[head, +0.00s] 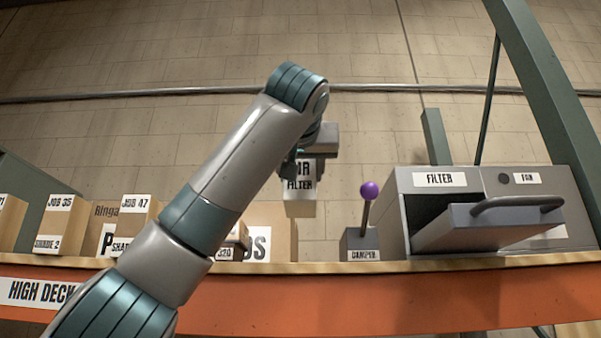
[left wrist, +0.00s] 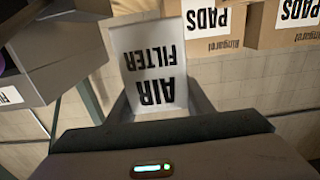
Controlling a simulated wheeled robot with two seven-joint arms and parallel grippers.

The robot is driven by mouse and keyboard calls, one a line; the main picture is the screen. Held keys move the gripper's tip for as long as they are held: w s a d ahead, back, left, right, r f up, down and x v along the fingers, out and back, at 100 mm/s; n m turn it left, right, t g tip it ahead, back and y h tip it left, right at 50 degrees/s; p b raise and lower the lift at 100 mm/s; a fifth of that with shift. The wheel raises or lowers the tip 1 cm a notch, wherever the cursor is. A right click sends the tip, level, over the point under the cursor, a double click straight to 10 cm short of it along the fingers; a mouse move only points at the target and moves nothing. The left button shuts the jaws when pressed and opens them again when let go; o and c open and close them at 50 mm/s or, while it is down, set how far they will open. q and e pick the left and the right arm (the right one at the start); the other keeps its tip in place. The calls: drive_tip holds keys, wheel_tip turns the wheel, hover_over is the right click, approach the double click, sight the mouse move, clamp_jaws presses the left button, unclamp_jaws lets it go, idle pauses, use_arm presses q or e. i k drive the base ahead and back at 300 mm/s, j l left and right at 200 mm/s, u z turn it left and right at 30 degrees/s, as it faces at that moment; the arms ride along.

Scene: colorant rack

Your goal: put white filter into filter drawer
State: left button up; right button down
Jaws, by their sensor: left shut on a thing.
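The white filter (head: 300,190) is a flat white panel lettered AIR FILTER. It hangs upright below my left gripper (head: 306,162), above the shelf and left of the drawer. In the left wrist view the filter (left wrist: 155,65) appears with its lettering upside down, and my left gripper (left wrist: 160,108) is shut on its near end. The filter drawer (head: 480,228) is grey, pulled out of the cabinet marked FILTER (head: 405,185), with a bar handle on its front. The drawer's inside is mostly hidden. My right gripper is not in view.
A damper box (head: 360,245) with a purple-knobbed lever (head: 369,190) stands between the filter and the drawer cabinet. Cardboard boxes (head: 280,220) line the shelf to the left. A green post (head: 545,90) slants at the right.

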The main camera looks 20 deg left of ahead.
sight(475, 242)
drive_tip(key=k+l, duration=0.2)
drive_tip(key=k, duration=0.3)
drive_tip(key=k+l, duration=0.2)
drive_tip(key=k, duration=0.25)
